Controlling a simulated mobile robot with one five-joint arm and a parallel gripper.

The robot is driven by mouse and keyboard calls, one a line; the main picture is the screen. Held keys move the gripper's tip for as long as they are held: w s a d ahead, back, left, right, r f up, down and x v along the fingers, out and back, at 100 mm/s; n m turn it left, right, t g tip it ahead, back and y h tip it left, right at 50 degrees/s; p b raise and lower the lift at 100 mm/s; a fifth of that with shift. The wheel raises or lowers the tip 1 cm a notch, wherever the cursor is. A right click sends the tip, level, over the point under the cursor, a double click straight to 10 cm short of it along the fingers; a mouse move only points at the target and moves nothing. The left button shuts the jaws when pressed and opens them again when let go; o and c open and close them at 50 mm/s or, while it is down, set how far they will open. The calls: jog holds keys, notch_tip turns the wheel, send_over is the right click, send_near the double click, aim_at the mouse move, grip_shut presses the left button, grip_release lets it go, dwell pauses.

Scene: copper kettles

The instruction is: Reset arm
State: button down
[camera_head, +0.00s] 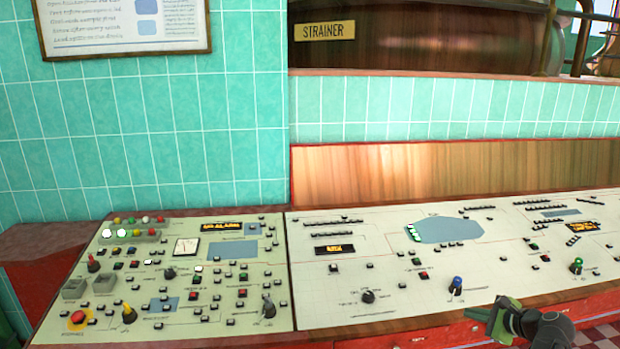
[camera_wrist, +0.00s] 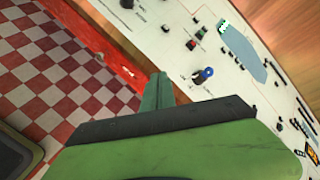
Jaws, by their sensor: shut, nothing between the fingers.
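My gripper (camera_head: 486,313) is at the lower right of the head view, in front of the control panel's front edge. It is green with a dark wrist and is shut with nothing held. In the wrist view its green fingers (camera_wrist: 158,92) are together, beside the panel's edge and over the checkered floor. The cream control panel (camera_head: 380,285) carries several buttons, knobs and displays. A blue-topped lever (camera_head: 456,284) stands on the panel just up and left of my gripper; it also shows in the wrist view (camera_wrist: 207,73).
A second panel section (camera_head: 215,310) at left holds a red emergency button (camera_head: 77,318) and a yellow lever (camera_head: 129,313). A green-topped lever (camera_head: 576,265) stands to the right. The red-and-white floor (camera_wrist: 60,75) is clear beside the panel. Behind are teal tiles (camera_head: 150,140).

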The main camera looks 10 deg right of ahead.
jog(key=w+a+f+n+g+y, duration=0.1)
jog(key=w+a+n, duration=0.25)
jog(key=a, duration=0.75)
jog(key=w+a+f+n+g+y, duration=0.15)
jog(key=w+a, duration=0.25)
jog(key=a, duration=0.6)
jog(key=w+a+n+g+y, duration=0.2)
jog(key=w+a+n, duration=0.15)
jog(key=a, duration=0.75)
jog(key=s+a+f+n+g+h+p, duration=0.1)
jog(key=s+a+f+n+g, duration=0.2)
jog(key=a, duration=0.5)
jog(key=s+a+f+n+g+h, duration=0.2)
jog(key=a+n, duration=0.4)
jog(key=a, duration=0.3)
jog(key=s+d+f+n+g+h, duration=0.1)
jog(key=s+d+f+n+h, duration=0.1)
jog(key=s+d+n, duration=0.3)
jog(key=shift+s+d+n+g+h, duration=0.35)
jog(key=shift+d+n+h, duration=0.35)
jog(key=shift+n, duration=0.35)
